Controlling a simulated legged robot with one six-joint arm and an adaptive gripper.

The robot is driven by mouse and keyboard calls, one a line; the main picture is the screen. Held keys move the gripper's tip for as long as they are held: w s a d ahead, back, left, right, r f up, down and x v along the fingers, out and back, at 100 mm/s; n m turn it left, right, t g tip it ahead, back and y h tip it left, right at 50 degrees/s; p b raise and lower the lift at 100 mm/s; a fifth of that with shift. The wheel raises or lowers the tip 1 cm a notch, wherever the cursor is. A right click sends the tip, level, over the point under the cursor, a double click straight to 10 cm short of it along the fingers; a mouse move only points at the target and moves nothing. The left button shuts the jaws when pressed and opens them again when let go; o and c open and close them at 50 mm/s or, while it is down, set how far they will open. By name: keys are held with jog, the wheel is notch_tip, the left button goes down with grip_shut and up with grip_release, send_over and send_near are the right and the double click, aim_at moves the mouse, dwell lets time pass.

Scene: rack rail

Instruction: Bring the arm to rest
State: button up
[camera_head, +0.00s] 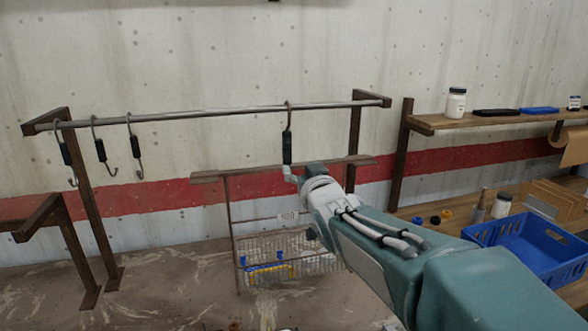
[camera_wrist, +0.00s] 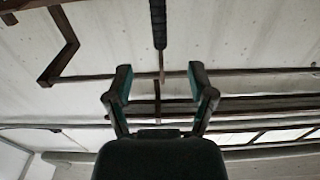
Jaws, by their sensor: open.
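My arm reaches from the lower right toward the rack rail (camera_head: 215,113) in the head view. My gripper (camera_wrist: 161,78) is open in the wrist view, its two fingers apart. A hook with a black grip (camera_head: 287,147) hangs from the rail just above the end of my arm. Its lower end is hidden in the head view. In the wrist view the black grip (camera_wrist: 158,24) comes down from the top, and its thin metal tip shows between the fingertips; I cannot tell how near it is. My gripper's fingers are not clear in the head view.
Several other hooks (camera_head: 101,150) hang at the rail's left end. A wire basket (camera_head: 290,258) stands below the rail. A shelf (camera_head: 470,121) with a white jar (camera_head: 456,102) and a blue crate (camera_head: 524,247) are on the right. Wall space above the rail is clear.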

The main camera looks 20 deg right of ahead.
jog(key=s+a+f+g, duration=0.1)
jog(key=s+f+g, duration=0.5)
jog(key=s, duration=0.8)
jog(key=s+a+f+g, duration=0.2)
jog(key=s+f+g, duration=0.4)
jog(key=s+f, duration=0.5)
jog(key=s, duration=0.3)
jog(key=shift+s+a+f+g, duration=0.25)
jog(key=shift+s+g, duration=0.05)
jog(key=shift+s, duration=0.05)
